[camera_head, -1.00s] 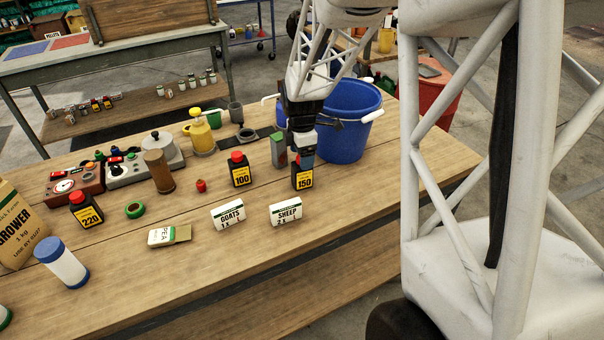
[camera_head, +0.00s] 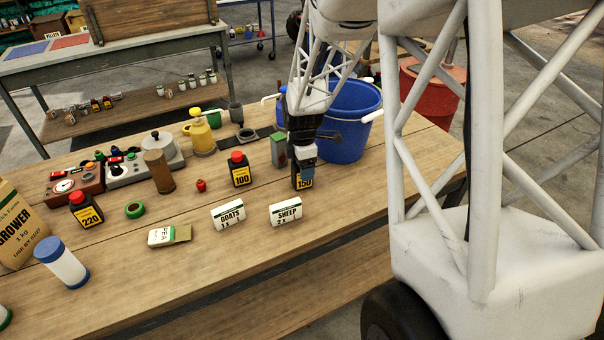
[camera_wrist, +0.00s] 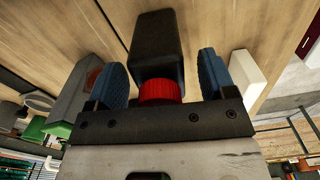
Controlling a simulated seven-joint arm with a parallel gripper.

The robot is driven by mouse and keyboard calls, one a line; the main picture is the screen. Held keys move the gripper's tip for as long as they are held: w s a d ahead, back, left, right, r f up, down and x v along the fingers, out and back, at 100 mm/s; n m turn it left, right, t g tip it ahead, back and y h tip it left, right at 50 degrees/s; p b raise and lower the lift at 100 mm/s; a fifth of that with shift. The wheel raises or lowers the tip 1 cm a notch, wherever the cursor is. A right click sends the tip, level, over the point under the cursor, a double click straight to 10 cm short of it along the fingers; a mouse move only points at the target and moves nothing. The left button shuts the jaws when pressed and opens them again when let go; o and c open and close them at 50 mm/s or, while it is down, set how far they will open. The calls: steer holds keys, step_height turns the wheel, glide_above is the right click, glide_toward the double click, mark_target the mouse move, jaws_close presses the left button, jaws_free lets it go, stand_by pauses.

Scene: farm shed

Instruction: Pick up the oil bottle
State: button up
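Several dark bottles with number labels stand upright on the wooden bench: bottle 150 (camera_head: 302,184), bottle 100 (camera_head: 240,171) and bottle 220 (camera_head: 85,211). My gripper (camera_head: 304,172) is over bottle 150, pointing down, and hides its top and part of its label. In the wrist view, a dark bottle body (camera_wrist: 158,42) with a red cap (camera_wrist: 159,91) sits between the two blue fingers of my gripper (camera_wrist: 162,78). A gap shows on both sides of the bottle, so the fingers are open around it.
A green-grey box (camera_head: 279,151) stands just left of my gripper, and a blue bucket (camera_head: 350,125) close behind it. The SHEEP box (camera_head: 286,212) and GOATS box (camera_head: 228,215) are in front. Bare wood lies along the bench's front right.

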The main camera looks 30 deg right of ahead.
steer(key=c, duration=1.1)
steer(key=shift+r, duration=5)
